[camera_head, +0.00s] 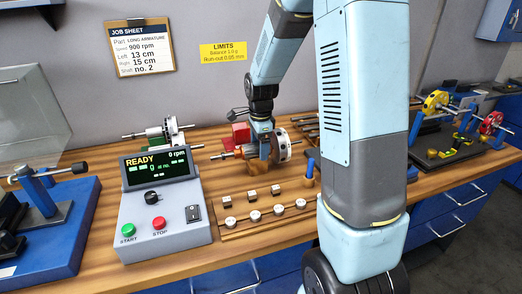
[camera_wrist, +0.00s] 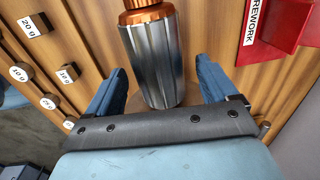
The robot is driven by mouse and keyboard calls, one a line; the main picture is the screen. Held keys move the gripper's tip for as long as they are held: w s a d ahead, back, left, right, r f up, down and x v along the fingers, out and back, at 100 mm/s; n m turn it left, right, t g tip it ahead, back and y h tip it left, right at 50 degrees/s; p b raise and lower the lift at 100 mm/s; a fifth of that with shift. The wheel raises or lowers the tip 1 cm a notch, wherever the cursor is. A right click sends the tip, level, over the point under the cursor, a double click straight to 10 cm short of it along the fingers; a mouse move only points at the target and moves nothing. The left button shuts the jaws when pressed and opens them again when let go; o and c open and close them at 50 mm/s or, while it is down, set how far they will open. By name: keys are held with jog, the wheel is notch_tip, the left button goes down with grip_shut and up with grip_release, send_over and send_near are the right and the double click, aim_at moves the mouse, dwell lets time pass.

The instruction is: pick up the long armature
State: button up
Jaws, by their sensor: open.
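The long armature shows in the wrist view as a grey ribbed core (camera_wrist: 155,55) with a copper-coloured end, lying lengthwise between my fingers. My gripper (camera_wrist: 160,85) is open, with one blue finger on each side of the core and gaps visible. In the head view, my gripper (camera_head: 264,150) is down over the middle of a rotor (camera_head: 239,152) with a shaft, an orange part and a pale disc at its right. My gripper hides much of that rotor. I cannot tell whether the fingers reach below the core.
A red REWORK bin (camera_wrist: 280,30) is close by at the right in the wrist view. Several small weights (camera_head: 254,216) lie in front on the bench. The balancer console (camera_head: 160,215) stands left. Another rotor (camera_head: 160,132) sits behind it. Blue-based equipment (camera_head: 60,235) is far left.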

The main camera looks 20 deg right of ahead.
jog(key=shift+f, duration=0.1)
grip_shut()
dwell(0.8)
